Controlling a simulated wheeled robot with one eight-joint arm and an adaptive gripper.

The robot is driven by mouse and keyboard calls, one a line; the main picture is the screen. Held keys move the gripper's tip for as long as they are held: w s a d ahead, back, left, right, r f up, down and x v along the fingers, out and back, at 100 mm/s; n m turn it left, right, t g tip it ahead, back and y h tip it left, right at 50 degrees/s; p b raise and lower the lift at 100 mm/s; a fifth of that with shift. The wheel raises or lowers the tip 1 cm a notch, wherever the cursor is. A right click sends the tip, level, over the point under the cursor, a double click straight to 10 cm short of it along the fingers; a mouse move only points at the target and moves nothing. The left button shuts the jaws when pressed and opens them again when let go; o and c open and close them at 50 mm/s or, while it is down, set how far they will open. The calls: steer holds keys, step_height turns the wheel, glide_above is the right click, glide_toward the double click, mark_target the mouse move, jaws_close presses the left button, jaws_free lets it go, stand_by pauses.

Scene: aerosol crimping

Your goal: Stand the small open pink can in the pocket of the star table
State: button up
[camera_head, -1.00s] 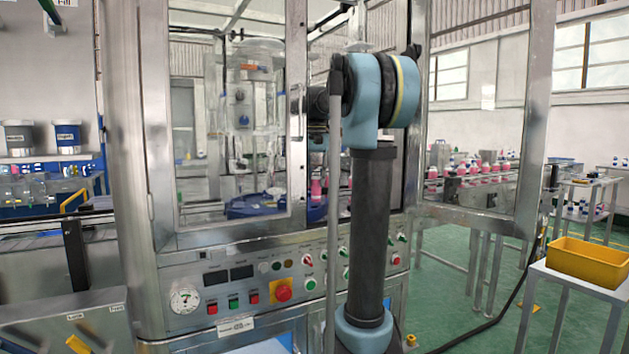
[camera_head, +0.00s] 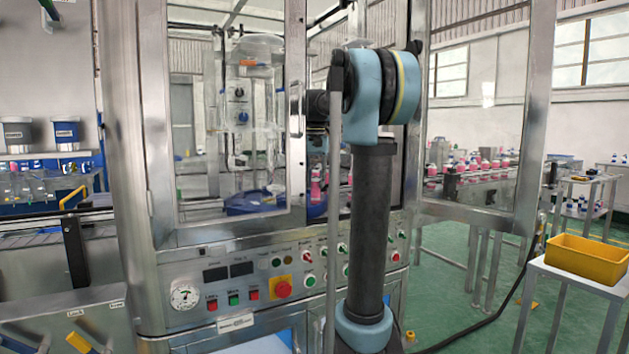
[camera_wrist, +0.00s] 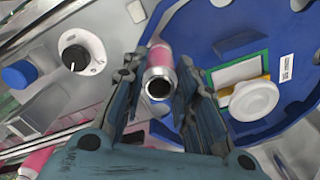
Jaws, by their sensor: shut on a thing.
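The small pink can (camera_wrist: 160,72) is between the fingers of my gripper (camera_wrist: 164,78) in the wrist view. Its open, dark mouth faces the camera, with a silvery rim. My gripper is shut on the can, one finger on each side. The blue star table (camera_wrist: 210,24) lies behind and around the can in the wrist view; the pocket is hidden or cannot be made out. I cannot tell whether the can's base touches anything. In the head view, the blue table (camera_head: 240,207) shows through the machine's glass. My gripper and the held can cannot be made out there.
A white round cap-like part (camera_wrist: 254,100) sits on the blue table, right of my gripper. A black knob (camera_wrist: 76,57) and a blue cap (camera_wrist: 20,74) are at left. The machine's metal door frame (camera_head: 297,110) stands beside my arm. A yellow bin (camera_head: 580,259) stands far right.

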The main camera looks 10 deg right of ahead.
mark_target(316, 189)
steer(key=shift+f, duration=0.4)
steer(key=shift+f, duration=0.3)
steer(key=shift+f, duration=0.8)
steer(key=shift+f, duration=0.5)
steer(key=shift+c, duration=0.3)
steer(key=o, duration=1)
step_height(316, 189, up, 12)
steer(key=shift+f, duration=0.1)
stand_by(0.4)
